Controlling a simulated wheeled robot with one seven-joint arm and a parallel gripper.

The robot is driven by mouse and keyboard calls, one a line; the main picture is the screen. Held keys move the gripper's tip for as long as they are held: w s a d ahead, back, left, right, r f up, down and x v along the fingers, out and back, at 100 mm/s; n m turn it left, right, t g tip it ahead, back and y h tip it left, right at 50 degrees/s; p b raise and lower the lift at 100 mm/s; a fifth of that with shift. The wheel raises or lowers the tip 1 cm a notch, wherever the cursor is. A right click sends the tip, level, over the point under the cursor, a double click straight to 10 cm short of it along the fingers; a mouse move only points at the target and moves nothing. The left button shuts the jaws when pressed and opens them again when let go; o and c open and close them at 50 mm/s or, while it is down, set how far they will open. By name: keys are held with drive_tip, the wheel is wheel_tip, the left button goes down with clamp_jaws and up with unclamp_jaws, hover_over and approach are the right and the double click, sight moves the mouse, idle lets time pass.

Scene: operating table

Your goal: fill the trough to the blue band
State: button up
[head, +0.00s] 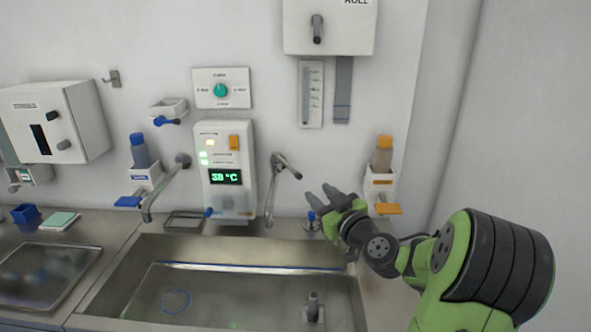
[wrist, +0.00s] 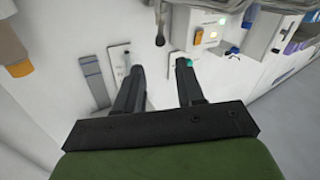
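The trough (head: 125,290) is a long steel basin at the bottom of the head view. A thin blue band (head: 250,267) runs along its inner back wall. A blue ring (head: 176,301) and a short grey post (head: 313,305) show inside it; I cannot make out the water level. Two metal spouts, left (head: 165,188) and right (head: 270,195), reach toward the trough from the wall. A small blue-topped knob (head: 311,217) stands on the back rim, just below my gripper's fingers. My gripper (head: 320,194) is open above the back right rim, its fingers (wrist: 160,82) apart with nothing between them.
Blue-capped (head: 140,150) and orange-capped (head: 382,153) bottle dispensers flank the spouts. A steel counter (head: 60,245) lies left.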

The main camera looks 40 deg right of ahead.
sight(296, 173)
drive_tip(key=w+p, duration=0.1)
drive_tip(key=w, duration=0.4)
drive_tip(key=w+d+p, duration=0.1)
drive_tip(key=w, duration=0.4)
drive_tip(key=w+d+p, duration=0.1)
drive_tip(key=w, duration=0.3)
drive_tip(key=shift+w+f+p, duration=0.1)
drive_tip(key=shift+w+p, duration=0.3)
drive_tip(key=shift+s, duration=0.1)
clamp_jaws()
